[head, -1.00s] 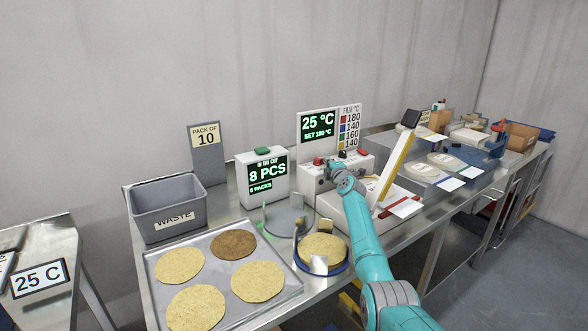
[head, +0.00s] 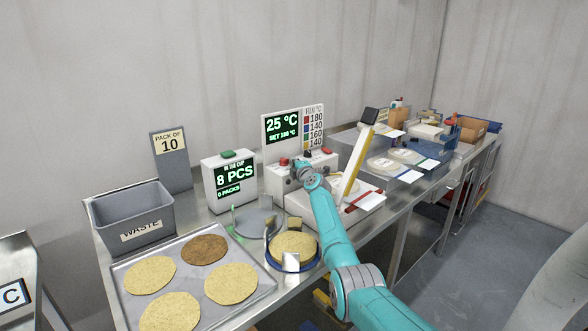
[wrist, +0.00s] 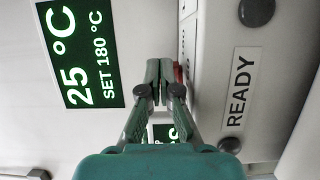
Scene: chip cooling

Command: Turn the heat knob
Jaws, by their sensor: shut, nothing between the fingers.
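The heater's control box (head: 277,181) stands at the back of the steel table. Its display (head: 283,127) reads 25 °C, SET 180 °C, and the same display (wrist: 82,52) is at the left of the wrist view. On the box top are a red knob (head: 284,162), a small black knob (head: 308,154) and a red button (head: 327,151). No heat label on a knob is readable. My gripper (head: 298,168) is at the front of the box. In the wrist view my gripper (wrist: 161,70) is shut and empty, with a red part (wrist: 178,76) partly hidden behind its fingertips; contact is unclear.
A READY label (wrist: 238,92) is on the box. A film chart (head: 313,128) stands beside the display. A counter showing 8 PCS (head: 225,193), a waste bin (head: 120,228) and a tray (head: 262,291) of chips are left. A tilted yellow lever (head: 352,170) stands close on the right.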

